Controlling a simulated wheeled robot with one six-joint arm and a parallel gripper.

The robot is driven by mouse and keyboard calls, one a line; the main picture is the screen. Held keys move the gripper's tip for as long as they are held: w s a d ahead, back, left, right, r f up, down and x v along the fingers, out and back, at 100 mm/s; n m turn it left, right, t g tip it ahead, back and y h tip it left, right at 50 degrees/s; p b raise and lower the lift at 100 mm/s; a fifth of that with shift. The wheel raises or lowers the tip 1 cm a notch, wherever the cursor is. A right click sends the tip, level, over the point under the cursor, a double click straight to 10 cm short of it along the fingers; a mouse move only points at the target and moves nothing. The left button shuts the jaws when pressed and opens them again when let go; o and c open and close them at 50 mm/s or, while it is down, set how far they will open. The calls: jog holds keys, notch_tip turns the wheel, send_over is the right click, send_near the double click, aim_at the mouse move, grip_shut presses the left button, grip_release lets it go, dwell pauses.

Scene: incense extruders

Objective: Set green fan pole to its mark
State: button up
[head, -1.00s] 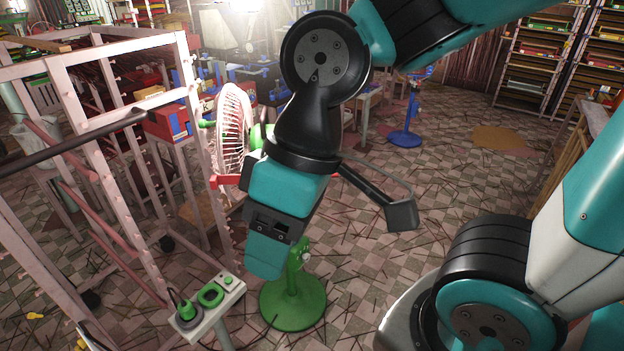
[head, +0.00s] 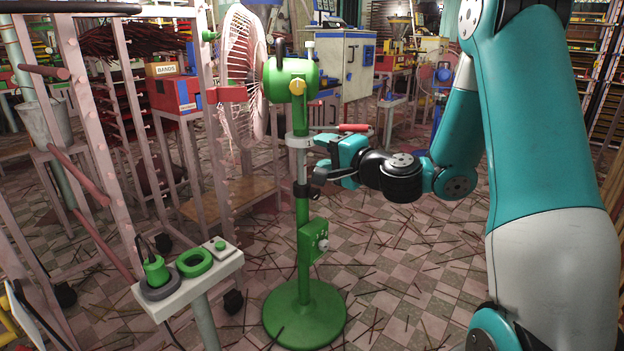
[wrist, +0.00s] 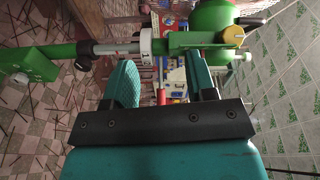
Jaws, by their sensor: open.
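The green fan (head: 300,85) stands upright, its pole (head: 303,215) rising from a round green base (head: 304,312). A pale collar (head: 299,141) with a red-handled lever (head: 353,128) sits on the pole below the green motor. In the wrist view, the pole (wrist: 110,47) crosses sideways, with grey marked tube beside a white ring (wrist: 146,45) bearing a dark mark. My gripper (head: 325,160) is beside the upper pole, on its right. In the wrist view, its teal fingers (wrist: 163,78) are apart, with the pole beyond their tips. A small red piece shows between them.
A white control stand (head: 190,283) with green parts is at the front left. Pale wooden racks (head: 105,130) stand close at left. Thin sticks litter the checkered floor, open right of the base.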

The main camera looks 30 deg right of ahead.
aim_at(301, 139)
jog(key=d+f+m+h+b, duration=0.1)
jog(key=d+f+m+h, duration=0.35)
jog(key=d, duration=0.25)
jog(key=w+p, duration=0.8)
jog(key=w, duration=0.9)
jog(key=shift+d+t, duration=0.2)
jog(key=shift+t, duration=0.2)
